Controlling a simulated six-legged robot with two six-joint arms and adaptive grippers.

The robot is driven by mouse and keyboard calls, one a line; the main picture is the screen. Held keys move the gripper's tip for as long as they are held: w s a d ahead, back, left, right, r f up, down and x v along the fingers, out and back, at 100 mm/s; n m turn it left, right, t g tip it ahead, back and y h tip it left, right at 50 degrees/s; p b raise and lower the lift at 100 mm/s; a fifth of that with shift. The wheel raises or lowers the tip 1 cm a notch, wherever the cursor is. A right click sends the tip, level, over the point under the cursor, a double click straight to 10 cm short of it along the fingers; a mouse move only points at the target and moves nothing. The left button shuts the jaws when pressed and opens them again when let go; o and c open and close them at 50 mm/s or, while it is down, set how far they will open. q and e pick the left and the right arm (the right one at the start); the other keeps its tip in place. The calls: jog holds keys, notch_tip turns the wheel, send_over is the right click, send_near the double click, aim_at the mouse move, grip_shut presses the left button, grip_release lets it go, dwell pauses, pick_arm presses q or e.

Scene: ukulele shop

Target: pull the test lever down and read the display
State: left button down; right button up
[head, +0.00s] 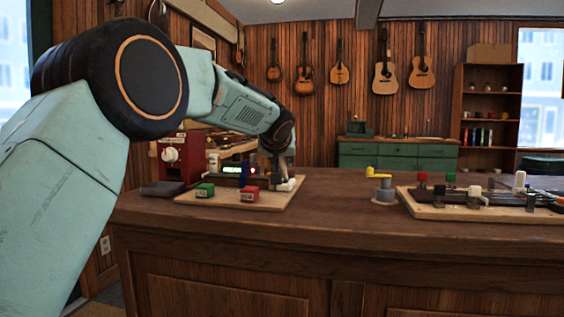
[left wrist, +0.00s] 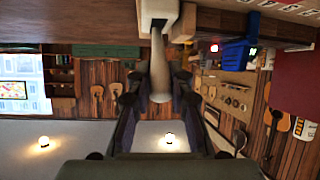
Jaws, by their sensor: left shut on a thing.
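My left gripper (head: 283,173) is low over the wooden board (head: 240,206) at the back left of the counter. In the left wrist view its fingers (left wrist: 158,112) are closed around a pale, upright-looking rod, the test lever (left wrist: 160,72). The lever's white base part (left wrist: 157,10) shows at the top of that view. The display (head: 232,169) glows green beside the gripper; its digits are too small to read. A red light (head: 252,170) is lit next to it. In the wrist view the blue display housing (left wrist: 235,55) is at upper right. My right gripper is out of view.
A green block (head: 204,190) and a red block (head: 249,192) stand at the board's front. A red box with a white knob (head: 171,154) is behind left. A yellow-handled stand (head: 380,187) and another board with several pegs (head: 480,213) are right. The counter between is clear.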

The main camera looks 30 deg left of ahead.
pick_arm(q)
jog(key=shift+s+f, duration=0.1)
jog(key=shift+f, duration=0.35)
jog(key=c, duration=1.7)
grip_release()
jog(key=o, duration=0.3)
jog(key=shift+s+r, duration=0.1)
jog(key=shift+r, duration=0.1)
jog(key=shift+o, duration=1.1)
jog(key=shift+r, duration=0.1)
jog(key=shift+s+d+r, duration=0.1)
jog(key=shift+s+r, duration=0.05)
jog(key=shift+r, duration=0.1)
jog(key=v, duration=1.1)
jog(key=shift+s+d+f, duration=0.1)
jog(key=shift+s, duration=0.1)
